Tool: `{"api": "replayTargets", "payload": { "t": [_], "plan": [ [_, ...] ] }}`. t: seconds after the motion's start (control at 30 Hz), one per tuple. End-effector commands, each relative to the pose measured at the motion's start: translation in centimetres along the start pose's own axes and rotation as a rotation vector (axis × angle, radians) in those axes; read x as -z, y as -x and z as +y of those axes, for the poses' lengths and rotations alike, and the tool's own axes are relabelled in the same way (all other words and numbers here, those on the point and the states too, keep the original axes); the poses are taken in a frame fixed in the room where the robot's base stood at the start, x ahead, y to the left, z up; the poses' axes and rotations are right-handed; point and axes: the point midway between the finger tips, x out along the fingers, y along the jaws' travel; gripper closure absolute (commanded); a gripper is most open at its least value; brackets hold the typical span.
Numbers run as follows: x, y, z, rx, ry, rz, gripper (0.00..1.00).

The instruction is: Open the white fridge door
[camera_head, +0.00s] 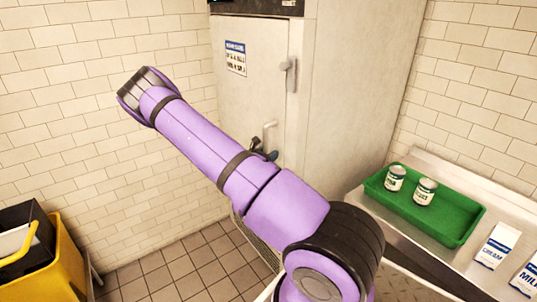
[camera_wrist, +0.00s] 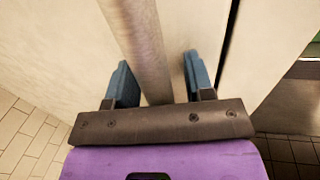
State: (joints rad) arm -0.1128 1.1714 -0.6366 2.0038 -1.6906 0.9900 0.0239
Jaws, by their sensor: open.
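The white fridge (camera_head: 318,100) stands against the tiled wall in the head view. Its door (camera_head: 250,95) looks shut, with a sign near the top and a latch (camera_head: 290,75) on its right edge. A pale upright handle (camera_head: 269,130) sits lower on the door's right side. My gripper (camera_head: 264,151) is at the lower part of this handle, partly hidden behind my purple arm. In the wrist view, my gripper (camera_wrist: 160,78) is open, with one blue finger on each side of the handle bar (camera_wrist: 138,45). I cannot tell whether either finger touches it.
A counter (camera_head: 420,165) on the right holds a green tray (camera_head: 455,232) with two cans. Cartons (camera_head: 497,245) stand in front of the tray. A yellow bin (camera_head: 45,270) with a black container is at lower left. Tiled floor (camera_head: 175,265) lies open between.

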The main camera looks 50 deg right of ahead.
Motion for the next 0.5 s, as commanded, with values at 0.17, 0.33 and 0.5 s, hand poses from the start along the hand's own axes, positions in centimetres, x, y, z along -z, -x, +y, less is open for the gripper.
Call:
{"api": "replayTargets", "payload": {
  "t": [0.17,0.33,0.5],
  "plan": [
    [0.0,0.0,0.0,0.0,0.0,0.0,0.52],
    [0.0,0.01,0.0,0.0,0.0,0.0,0.91],
    [0.0,0.03,0.01,0.0,0.0,0.0,1.0]
  ]
}}
